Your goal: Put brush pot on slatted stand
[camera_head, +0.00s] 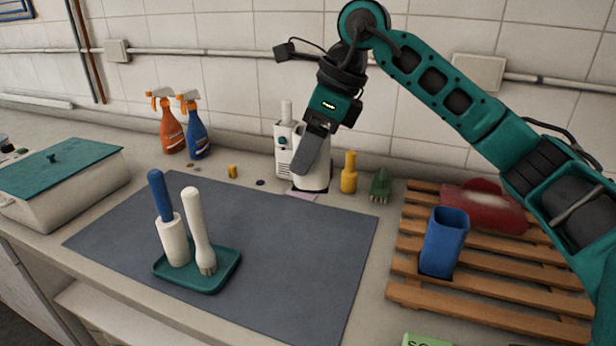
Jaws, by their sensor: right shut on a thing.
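The slatted stand (406,290), made of wooden slats, lies at the right. A blue open-topped pot (443,243) stands upright on its left part. My right gripper (312,152) is at the back centre, well left of the stand. It is shut on a white pot-like thing (316,178) beside a white device; the finger in front hides much of the hold. I cannot tell whether this white thing touches the counter. A green tray (222,283) on the dark mat holds a white brush (197,222) and a blue-handled white tool (171,235). My left gripper is out of view.
A crumpled red cloth (484,207) lies on the stand's far part. A yellow bottle (349,172) and green brush (380,186) stand between gripper and stand. Two spray bottles (194,130) stand at the back left. The dark mat (290,260) is mostly clear.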

